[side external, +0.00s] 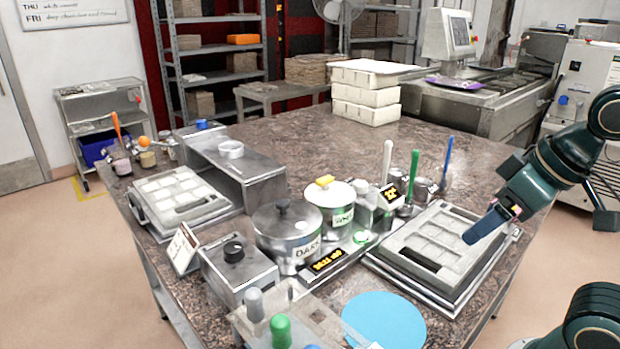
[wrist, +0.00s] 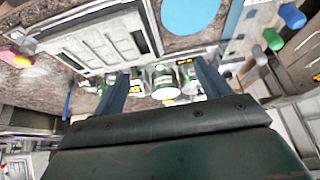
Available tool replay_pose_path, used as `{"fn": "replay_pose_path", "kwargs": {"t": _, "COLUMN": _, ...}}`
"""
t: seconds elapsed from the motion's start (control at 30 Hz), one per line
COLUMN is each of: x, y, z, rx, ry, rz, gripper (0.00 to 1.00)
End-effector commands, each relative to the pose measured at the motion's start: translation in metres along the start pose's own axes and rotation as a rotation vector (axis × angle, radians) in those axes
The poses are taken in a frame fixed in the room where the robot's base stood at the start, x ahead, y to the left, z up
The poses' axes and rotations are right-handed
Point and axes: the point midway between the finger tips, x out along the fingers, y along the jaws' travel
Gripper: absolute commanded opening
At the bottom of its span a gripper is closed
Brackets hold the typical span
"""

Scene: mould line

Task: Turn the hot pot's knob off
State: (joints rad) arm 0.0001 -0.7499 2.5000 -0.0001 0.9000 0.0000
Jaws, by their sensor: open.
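A steel pot labelled DARK (side external: 287,237) with a dark lid knob stands mid-table in the side view. A second steel pot with a white lid (side external: 329,203) and yellow lid handle stands behind it. A grey box with a black knob (side external: 234,251) sits in front-left of the DARK pot; the knob's setting is too small to read. My gripper (side external: 488,224) hangs above the right mould tray, well right of the pots and the knob. In the wrist view my gripper (wrist: 160,70) is open and empty. The knob is not identifiable there.
A mould tray (side external: 497,262) lies under my gripper. A blue disc (side external: 384,320) lies at the table's front. A lit display (side external: 327,262) and a clear jar (side external: 364,211) stand beside the pots. Upright utensils (side external: 445,165) rise behind. The far right table is fairly clear.

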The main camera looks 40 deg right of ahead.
Motion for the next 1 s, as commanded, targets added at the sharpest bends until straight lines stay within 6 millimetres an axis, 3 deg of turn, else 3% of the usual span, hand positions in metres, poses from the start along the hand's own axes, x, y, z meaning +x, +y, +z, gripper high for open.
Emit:
{"fn": "replay_pose_path", "kwargs": {"t": 0.1, "x": -0.001, "y": 0.0, "z": -0.002, "rx": 0.006, "ry": -0.001, "rz": 0.0, "gripper": 0.57}}
{"fn": "replay_pose_path", "kwargs": {"t": 0.37, "x": -0.007, "y": 0.003, "z": -0.026, "rx": 0.097, "ry": -0.03, "rz": 0.008, "gripper": 0.57}}
{"fn": "replay_pose_path", "kwargs": {"t": 0.7, "x": -0.014, "y": 0.015, "z": -0.099, "rx": 0.382, "ry": -0.114, "rz": 0.042, "gripper": 0.57}}
{"fn": "replay_pose_path", "kwargs": {"t": 1.0, "x": -0.005, "y": 0.031, "z": -0.166, "rx": 0.655, "ry": -0.186, "rz": 0.091, "gripper": 0.57}}
